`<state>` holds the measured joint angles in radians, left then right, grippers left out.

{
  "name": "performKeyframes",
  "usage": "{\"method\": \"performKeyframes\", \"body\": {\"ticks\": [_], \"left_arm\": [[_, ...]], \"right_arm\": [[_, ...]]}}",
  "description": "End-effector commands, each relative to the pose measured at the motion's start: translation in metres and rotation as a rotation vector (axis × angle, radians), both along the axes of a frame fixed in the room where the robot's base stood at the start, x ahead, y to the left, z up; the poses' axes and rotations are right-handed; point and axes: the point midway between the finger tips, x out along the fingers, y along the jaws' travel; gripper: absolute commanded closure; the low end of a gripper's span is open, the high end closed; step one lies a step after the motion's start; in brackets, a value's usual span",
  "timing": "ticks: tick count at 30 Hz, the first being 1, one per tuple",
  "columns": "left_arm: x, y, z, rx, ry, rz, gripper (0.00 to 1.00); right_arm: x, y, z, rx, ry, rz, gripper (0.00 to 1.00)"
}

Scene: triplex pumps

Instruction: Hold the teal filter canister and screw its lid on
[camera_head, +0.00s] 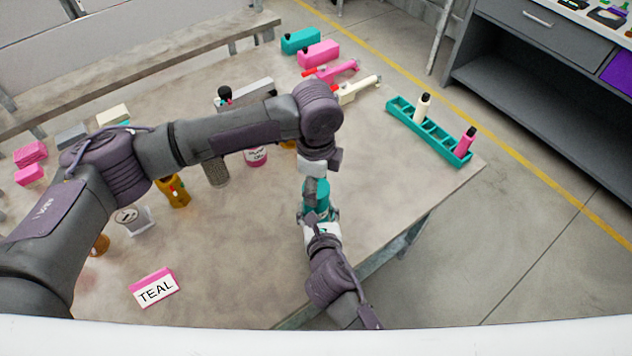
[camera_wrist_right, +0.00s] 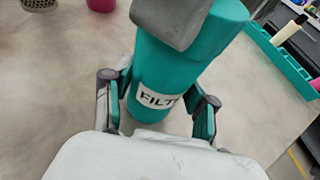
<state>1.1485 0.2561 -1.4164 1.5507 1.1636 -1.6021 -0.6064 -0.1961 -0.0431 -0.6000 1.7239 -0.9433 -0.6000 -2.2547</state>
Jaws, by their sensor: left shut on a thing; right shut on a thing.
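The teal filter canister (camera_wrist_right: 150,80) stands upright between the fingers of my right gripper (camera_wrist_right: 157,112), its white FILT label facing the right wrist camera. In the head view the canister (camera_head: 322,208) is at the table's front right, partly covered. My right gripper (camera_head: 320,222) is shut on its body from the near side. My left gripper (camera_head: 315,183) comes down from above and is shut on the teal lid (camera_wrist_right: 228,22) at the canister's top. A grey left finger hides much of the lid, so I cannot tell how far it is seated.
A pink-edged TEAL card (camera_head: 154,288) lies at the front left. A teal rack (camera_head: 430,135) with a cream and a pink bottle stands at the right edge. Pump parts (camera_head: 318,53) lie at the back. Several jars stand under my left arm. The front middle is clear.

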Motion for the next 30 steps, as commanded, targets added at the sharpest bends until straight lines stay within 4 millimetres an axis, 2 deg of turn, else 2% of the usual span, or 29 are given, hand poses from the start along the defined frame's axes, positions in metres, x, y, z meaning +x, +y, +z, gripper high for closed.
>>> {"method": "performKeyframes", "body": {"ticks": [15,19,23,24,28,30], "left_arm": [[0.0009,-0.0004,0.0005,0.0,-0.002,-1.141,0.64],[0.0008,-0.0004,0.0003,0.0,-0.002,-1.359,0.64],[0.0007,-0.0004,0.0002,-0.001,-0.001,-1.358,0.64],[0.0007,-0.0004,0.0002,-0.001,-0.001,-1.358,0.38],[0.0006,-0.0005,0.0,-0.001,-0.001,-1.356,0.17],[0.0005,-0.0005,-0.0001,-0.001,-0.001,-1.356,0.15]], "right_arm": [[-0.0003,-0.0006,-0.0009,-0.001,0.002,-0.001,1.0],[-0.0003,-0.0005,-0.0009,-0.001,0.002,-0.001,1.0],[-0.0004,-0.0006,-0.001,-0.002,0.002,-0.001,1.0],[-0.0004,-0.0006,-0.001,-0.002,0.002,-0.001,1.0],[-0.0005,-0.0006,-0.0011,-0.002,0.003,-0.001,1.0],[-0.0005,-0.0006,-0.0011,-0.002,0.003,-0.001,1.0]]}}
